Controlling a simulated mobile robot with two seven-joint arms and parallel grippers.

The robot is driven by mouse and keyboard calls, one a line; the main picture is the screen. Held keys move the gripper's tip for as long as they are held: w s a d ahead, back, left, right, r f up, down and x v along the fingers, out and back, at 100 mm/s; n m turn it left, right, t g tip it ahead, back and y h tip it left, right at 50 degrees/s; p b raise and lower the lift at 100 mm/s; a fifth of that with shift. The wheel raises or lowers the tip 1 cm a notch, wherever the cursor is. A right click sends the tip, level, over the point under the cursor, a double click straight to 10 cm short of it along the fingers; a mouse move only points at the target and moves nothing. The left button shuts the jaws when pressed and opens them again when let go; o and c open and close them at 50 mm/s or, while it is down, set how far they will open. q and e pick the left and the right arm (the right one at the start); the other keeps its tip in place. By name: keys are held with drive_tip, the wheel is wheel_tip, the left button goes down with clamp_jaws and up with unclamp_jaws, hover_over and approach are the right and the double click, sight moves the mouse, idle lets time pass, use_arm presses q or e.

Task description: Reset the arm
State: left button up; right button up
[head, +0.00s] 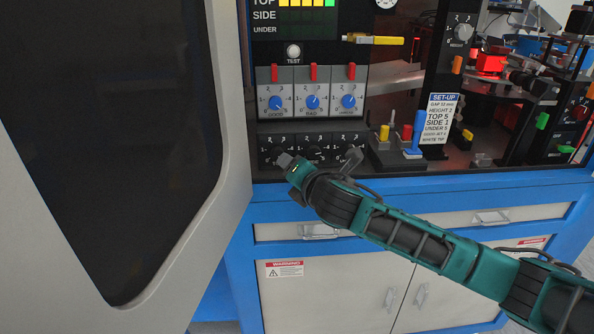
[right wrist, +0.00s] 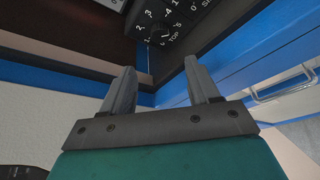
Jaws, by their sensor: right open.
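My right arm reaches in from the right in the head view, in front of the machine's lower front edge. My right gripper (head: 285,160) is at its far end, in front of the lower left of the dark dial row (head: 312,151). In the right wrist view the right gripper (right wrist: 160,66) has its two grey fingers apart, with nothing between them. A black dial marked TOP (right wrist: 162,33) lies beyond the fingertips there. My left gripper is not in view.
A large grey door with a dark window (head: 225,200) stands open at the left. The machine has three blue knobs (head: 312,102), a blue worktop edge (head: 480,182) and a cabinet below (head: 330,290). Colored blocks and a set-up card (head: 440,118) stand at the right.

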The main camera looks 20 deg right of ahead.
idle(0.4)
drive_tip(key=s+a+f+m+g+y, duration=0.1)
drive_tip(key=s+a+f+m+y, duration=0.15)
drive_tip(key=s+f+m, duration=0.45)
drive_tip(key=s+a+f+m+g+y, duration=0.1)
drive_tip(key=s+a+f+m+g, duration=0.1)
drive_tip(key=s+a+f+m, duration=0.5)
drive_tip(key=s+d+f+m+h, duration=0.1)
drive_tip(key=s+d+f+m, duration=0.2)
drive_tip(key=s+f+m, duration=0.2)
drive_tip(key=s+d+f+m+g, duration=0.1)
drive_tip(key=s+d+f+m, duration=0.2)
drive_tip(key=s, duration=0.7)
wheel_tip(320, 180, down, 3)
drive_tip(key=shift+s+f+m+h, duration=0.2)
drive_tip(key=shift+m+h, duration=0.15)
drive_tip(key=shift+m, duration=0.65)
